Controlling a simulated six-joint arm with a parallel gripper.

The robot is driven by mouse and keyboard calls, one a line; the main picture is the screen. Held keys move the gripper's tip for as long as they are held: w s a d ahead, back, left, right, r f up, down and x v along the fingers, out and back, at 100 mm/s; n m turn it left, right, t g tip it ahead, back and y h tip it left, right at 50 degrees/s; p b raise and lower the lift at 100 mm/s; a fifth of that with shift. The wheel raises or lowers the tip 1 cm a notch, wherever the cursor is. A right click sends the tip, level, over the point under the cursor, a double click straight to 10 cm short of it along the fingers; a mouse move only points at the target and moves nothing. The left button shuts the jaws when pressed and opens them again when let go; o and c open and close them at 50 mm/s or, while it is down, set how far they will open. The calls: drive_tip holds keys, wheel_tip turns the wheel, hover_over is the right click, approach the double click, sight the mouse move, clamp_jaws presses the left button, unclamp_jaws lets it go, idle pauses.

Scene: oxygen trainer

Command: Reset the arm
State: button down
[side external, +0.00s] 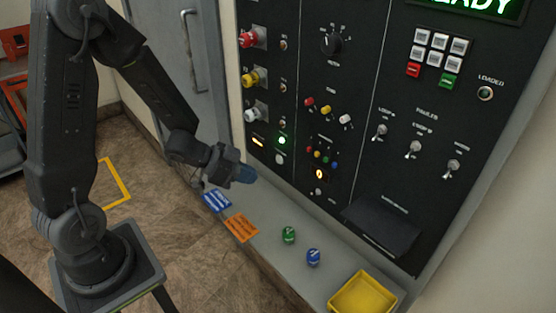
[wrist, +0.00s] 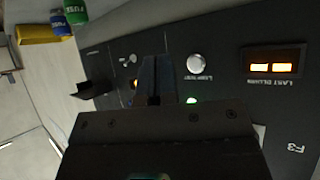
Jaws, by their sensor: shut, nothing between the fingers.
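My gripper (side external: 243,174) is shut and empty in the side external view. It is in the air in front of the lower left part of the black control panel (side external: 365,100), above the grey ledge. In the wrist view the closed fingers (wrist: 154,82) point toward the panel, near a lamp test button (wrist: 197,63) and a green light (wrist: 192,100). I cannot tell whether the fingertips touch anything. My arm is bent, reaching down and to the right from its base at the left.
The grey ledge (side external: 265,211) carries a blue card (side external: 217,201), an orange card (side external: 241,228), a green fuse (side external: 289,235), a blue fuse (side external: 313,257) and a yellow tray (side external: 364,295). Knobs and toggle switches stick out from the panel. A grey door (side external: 183,50) stands behind my arm.

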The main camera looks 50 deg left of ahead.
wheel_tip(320, 180, up, 11)
drive_tip(key=a+n+y, duration=0.3)
drive_tip(key=y, duration=0.4)
drive_tip(key=s+d+r+n+g, duration=0.1)
drive_tip(key=s+d+r, duration=0.1)
drive_tip(key=s, duration=0.3)
drive_tip(key=s+d+r+n+g+h, duration=0.1)
drive_tip(key=s+d+r, duration=0.1)
drive_tip(key=s, duration=0.3)
drive_tip(key=s+d+r+n+g, duration=0.1)
drive_tip(key=s+d+r, duration=0.1)
drive_tip(key=s+d, duration=0.2)
drive_tip(key=shift+s+r+g, duration=0.3)
drive_tip(key=shift+s+r, duration=0.1)
drive_tip(key=shift+s, duration=0.3)
